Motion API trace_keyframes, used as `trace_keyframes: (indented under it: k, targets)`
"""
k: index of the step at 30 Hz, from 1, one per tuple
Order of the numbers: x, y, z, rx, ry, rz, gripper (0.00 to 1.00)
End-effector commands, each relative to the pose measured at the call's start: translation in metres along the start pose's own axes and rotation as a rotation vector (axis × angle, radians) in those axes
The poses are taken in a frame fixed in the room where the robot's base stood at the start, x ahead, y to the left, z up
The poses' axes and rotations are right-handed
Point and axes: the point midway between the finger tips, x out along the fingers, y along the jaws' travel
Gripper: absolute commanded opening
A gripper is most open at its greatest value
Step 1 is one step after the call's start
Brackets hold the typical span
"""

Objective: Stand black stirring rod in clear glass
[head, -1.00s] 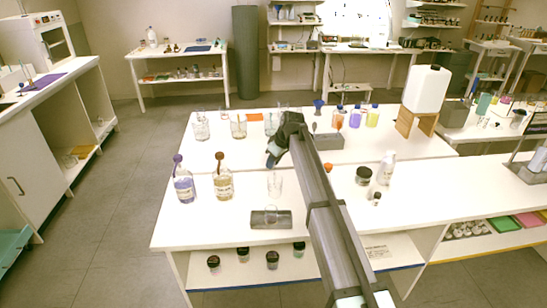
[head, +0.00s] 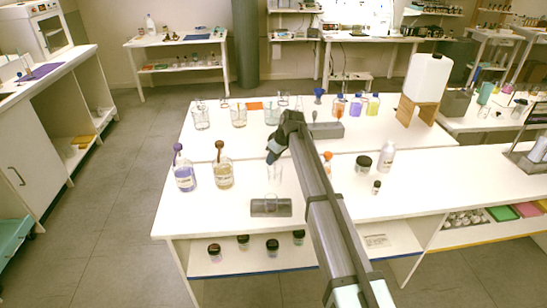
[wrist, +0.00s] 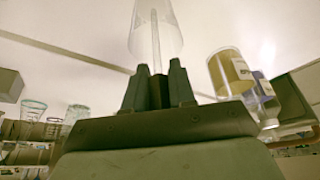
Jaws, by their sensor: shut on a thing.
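My gripper (head: 272,158) is over the clear glass (head: 274,176), which stands upright on the near white table. In the wrist view my gripper (wrist: 158,84) is shut on a thin stirring rod (wrist: 155,38). In the head view the rod is too thin to make out.
Bottles of purple (head: 184,179) and yellow (head: 223,176) liquid stand to the left. Several glasses are at the back left.

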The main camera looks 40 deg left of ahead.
Motion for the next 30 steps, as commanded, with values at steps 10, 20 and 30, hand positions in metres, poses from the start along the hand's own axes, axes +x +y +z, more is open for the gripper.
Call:
trace_keyframes:
  k: [10,20,30]
  targets:
    - [0.0,0.0,0.0,0.0,0.0,0.0,0.49]
    - [-0.001,0.0,0.0,0.0,0.0,0.0,0.54]
    - [-0.045,0.0,0.0,0.001,0.002,0.002,0.54]
